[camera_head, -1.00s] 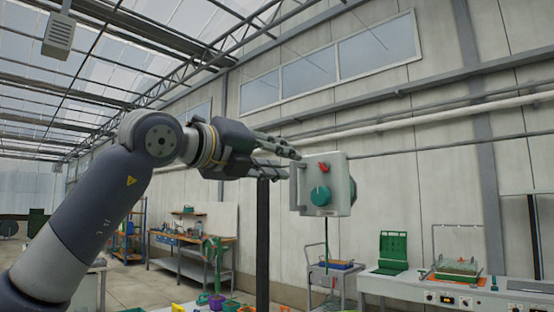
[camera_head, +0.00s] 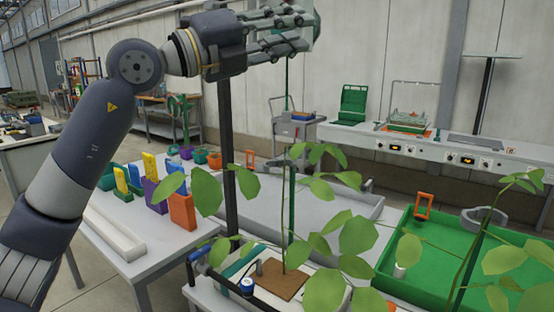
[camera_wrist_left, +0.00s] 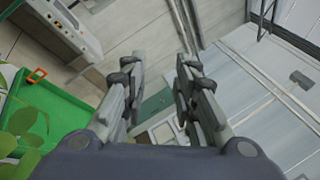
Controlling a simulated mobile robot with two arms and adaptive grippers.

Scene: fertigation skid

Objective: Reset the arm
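My left gripper (camera_head: 303,32) is at the top of the head view, its fingers pointing right. In the left wrist view its two fingers (camera_wrist_left: 158,88) stand apart with a gap between them, and nothing is held. My right gripper is not in view.
Leafy plants (camera_head: 355,235) stand in the foreground. A green tray (camera_head: 395,262) is at lower right. A white table (camera_head: 150,262) with coloured bins is at lower left. A dark post (camera_head: 226,150) rises beside the plants. A bench with control panels (camera_head: 425,146) lines the wall.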

